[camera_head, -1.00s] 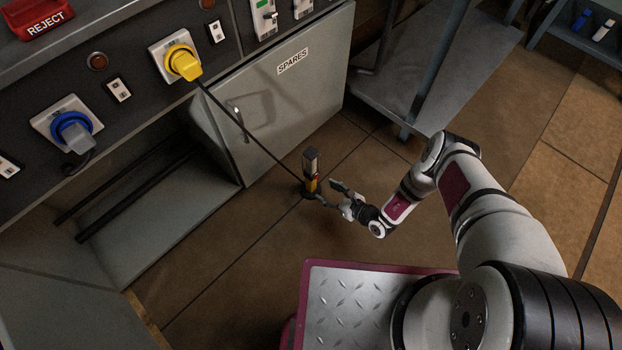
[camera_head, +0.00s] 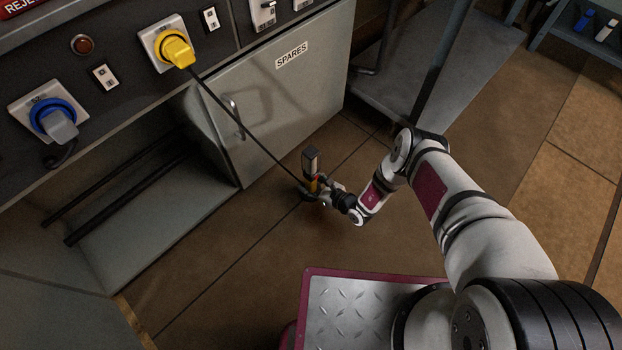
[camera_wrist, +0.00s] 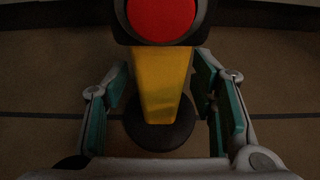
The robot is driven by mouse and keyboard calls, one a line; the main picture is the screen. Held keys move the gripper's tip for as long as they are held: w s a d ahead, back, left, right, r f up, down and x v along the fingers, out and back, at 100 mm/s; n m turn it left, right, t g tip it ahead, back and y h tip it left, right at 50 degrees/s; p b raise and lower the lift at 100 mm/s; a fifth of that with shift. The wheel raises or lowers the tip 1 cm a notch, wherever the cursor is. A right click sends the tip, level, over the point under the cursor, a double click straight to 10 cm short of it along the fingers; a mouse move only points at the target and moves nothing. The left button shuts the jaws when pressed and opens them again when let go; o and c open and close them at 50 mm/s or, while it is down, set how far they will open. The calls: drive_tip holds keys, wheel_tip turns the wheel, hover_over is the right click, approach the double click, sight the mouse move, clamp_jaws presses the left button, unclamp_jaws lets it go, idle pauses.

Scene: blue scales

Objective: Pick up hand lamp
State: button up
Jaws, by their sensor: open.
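The hand lamp (camera_head: 311,160) stands upright on the floor in front of the grey cabinet, with a dark upper part and a yellow-orange body. In the wrist view its yellow body (camera_wrist: 161,85) rises from a round dark base, with a red round part (camera_wrist: 161,15) at the top. My gripper (camera_wrist: 163,105) is open, with one green-padded finger on each side of the yellow body and a visible gap on both sides. In the head view my gripper (camera_head: 317,190) is at the lamp's lower part and partly hides it.
A black cable (camera_head: 240,125) runs from the yellow plug (camera_head: 177,52) down towards the lamp. The SPARES cabinet (camera_head: 285,95) stands close behind it. A grey metal stand (camera_head: 440,70) is at the back right. The floor to the right of my arm is clear.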

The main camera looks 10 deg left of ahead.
clamp_jaws()
drive_tip(key=shift+r, duration=0.1)
